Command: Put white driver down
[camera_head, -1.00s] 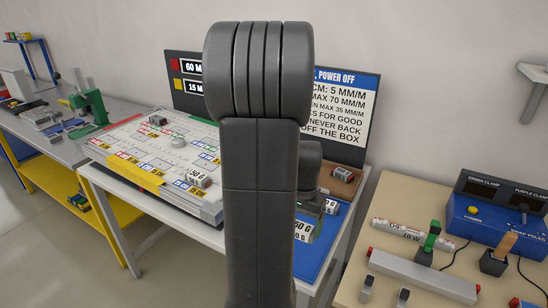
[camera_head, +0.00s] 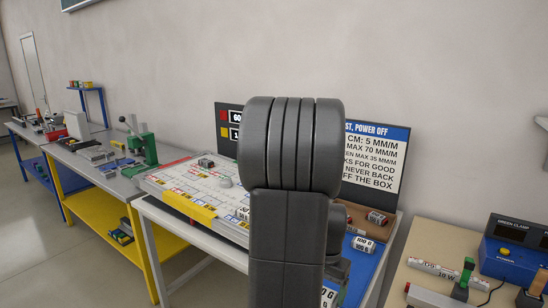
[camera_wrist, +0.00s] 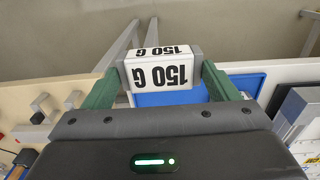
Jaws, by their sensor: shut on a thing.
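A white block marked "150 G" (camera_wrist: 160,72) is clamped between the two fingers of my gripper (camera_wrist: 160,66) in the wrist view. I take it as the white driver. In the head view, only part of the white block (camera_head: 328,297) shows at the bottom edge, beside my arm, which hides most of the gripper. A blue surface (camera_wrist: 245,84) shows behind and below the block in the wrist view. The same blue area (camera_head: 368,270) lies at the right end of the white table in the head view. I cannot tell the block's height above it.
White blocks marked "100 G" (camera_head: 362,245) stand on the blue area. A brown tray (camera_head: 355,218) with a small block (camera_head: 377,217) is behind it. A printed board (camera_head: 190,190) lies to the left. A beige table (camera_head: 420,290) with a blue clamp box (camera_head: 511,258) stands right.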

